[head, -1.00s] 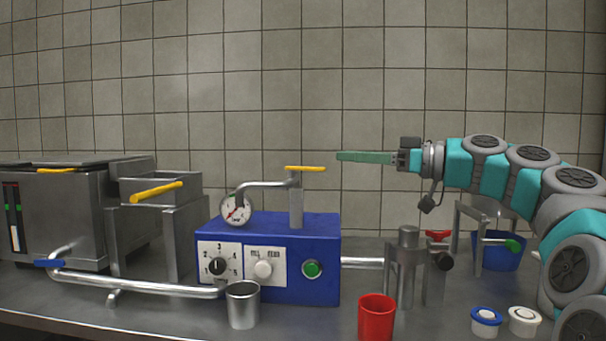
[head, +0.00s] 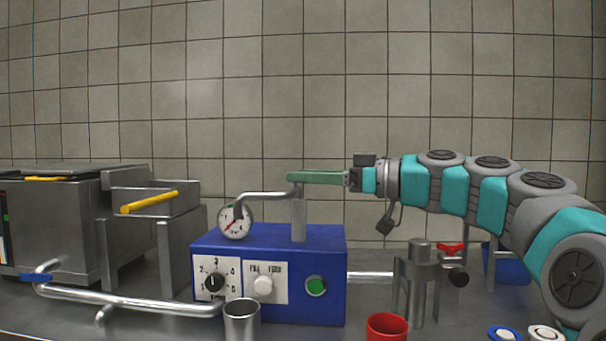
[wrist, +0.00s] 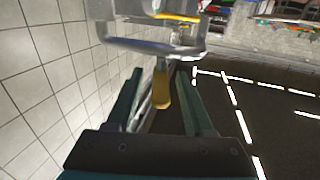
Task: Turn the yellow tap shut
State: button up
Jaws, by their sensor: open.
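The yellow tap handle (wrist: 161,88) shows in the wrist view between the two green fingers of my gripper (wrist: 160,82). The fingers are apart, one on each side of the handle, with gaps visible. In the head view my gripper (head: 292,177) is level at the top of the upright metal post (head: 299,218) on the blue box (head: 270,240). There the fingers hide the yellow handle. A bent metal pipe (head: 265,195) runs from the post to a round gauge (head: 236,221).
Another yellow handle (head: 150,202) is on the metal fryer-like unit at left. A metal cup (head: 241,318) and a red cup (head: 386,327) stand in front. A metal post assembly with a red knob (head: 450,248) is at right. The tiled wall is behind.

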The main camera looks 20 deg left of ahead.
jog(key=shift+a, duration=0.6)
grip_shut()
